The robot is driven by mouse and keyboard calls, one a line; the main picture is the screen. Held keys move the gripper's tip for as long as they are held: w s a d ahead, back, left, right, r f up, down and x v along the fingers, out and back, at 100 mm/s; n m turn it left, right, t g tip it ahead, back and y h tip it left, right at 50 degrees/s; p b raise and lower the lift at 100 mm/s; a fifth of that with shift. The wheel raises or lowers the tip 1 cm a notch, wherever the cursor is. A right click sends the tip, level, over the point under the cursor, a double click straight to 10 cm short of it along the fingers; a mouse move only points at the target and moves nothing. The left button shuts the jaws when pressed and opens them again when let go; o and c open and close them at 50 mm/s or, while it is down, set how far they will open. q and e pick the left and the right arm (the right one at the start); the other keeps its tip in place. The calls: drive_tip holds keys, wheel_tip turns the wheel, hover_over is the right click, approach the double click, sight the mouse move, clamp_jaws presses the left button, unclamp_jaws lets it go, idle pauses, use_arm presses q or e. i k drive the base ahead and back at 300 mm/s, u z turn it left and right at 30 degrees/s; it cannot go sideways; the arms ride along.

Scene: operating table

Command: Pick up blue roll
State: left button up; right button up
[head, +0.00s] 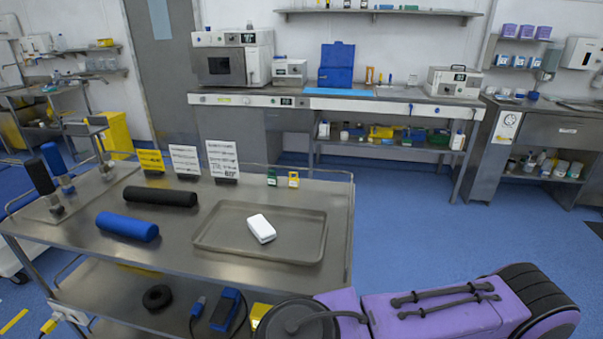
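The blue roll (127,226) lies on its side on the left part of the steel table (185,240), near its front edge. It is a smooth blue cylinder and nothing touches it. A black roll (160,196) of similar shape lies just behind it, a little to the right. Neither of my grippers shows in the head view.
A shallow metal tray (215,240) holding a white box (261,229) sits to the right of the rolls. Label cards (222,158) stand at the back edge. Upright blue (54,160) and black (39,177) padded pieces stand at far left. A purple, black-ended body, unclear what, fills the bottom right.

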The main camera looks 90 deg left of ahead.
sight(134, 229)
drive_tip(key=z, duration=0.05)
drive_tip(key=k, duration=2.25)
drive_tip(key=u, duration=0.45)
